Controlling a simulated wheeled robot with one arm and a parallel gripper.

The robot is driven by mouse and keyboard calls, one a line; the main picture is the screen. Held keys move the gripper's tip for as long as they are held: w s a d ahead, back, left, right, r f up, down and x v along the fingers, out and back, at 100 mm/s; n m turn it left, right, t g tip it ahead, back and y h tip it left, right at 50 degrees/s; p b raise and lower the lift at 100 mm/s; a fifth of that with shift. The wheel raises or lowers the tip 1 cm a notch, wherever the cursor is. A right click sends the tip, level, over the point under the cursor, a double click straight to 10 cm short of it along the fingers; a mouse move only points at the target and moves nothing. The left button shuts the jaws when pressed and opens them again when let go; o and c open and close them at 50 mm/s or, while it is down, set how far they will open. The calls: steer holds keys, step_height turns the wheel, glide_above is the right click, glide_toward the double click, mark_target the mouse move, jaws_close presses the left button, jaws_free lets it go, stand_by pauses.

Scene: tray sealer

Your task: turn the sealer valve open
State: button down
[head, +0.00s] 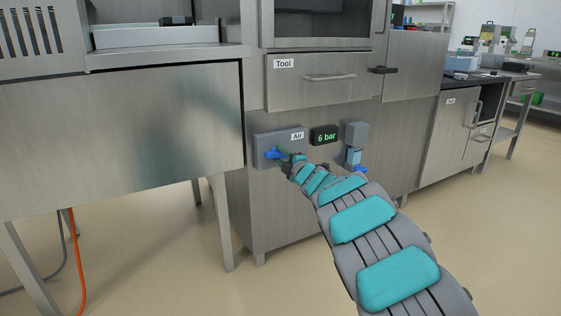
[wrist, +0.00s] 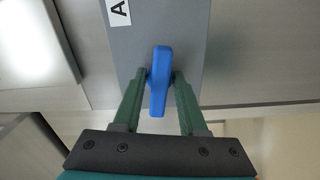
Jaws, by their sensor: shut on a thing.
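The sealer valve has a blue lever handle (head: 273,153) on a grey plate (head: 264,140) labelled "Air", low on the front of the steel machine. In the wrist view the blue handle (wrist: 160,80) stands lengthwise between the two green fingers. My gripper (head: 286,158) reaches the handle in the head view, and its fingers partly hide it. In the wrist view my gripper (wrist: 161,82) is shut on the handle, with a fingertip against each side. In the head view the handle lies roughly level, pointing sideways.
A display (head: 325,135) reading "6 bar" sits right of the valve plate. Grey boxes (head: 356,133) are mounted further right. A drawer (head: 322,79) labelled "Tool" is above.

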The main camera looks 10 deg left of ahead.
steer(key=shift+n, duration=0.9)
steer(key=shift+a, duration=0.1)
steer(key=c, duration=0.7)
jaws_free()
steer(key=shift+p+v, duration=0.35)
steer(key=shift+v, duration=3.55)
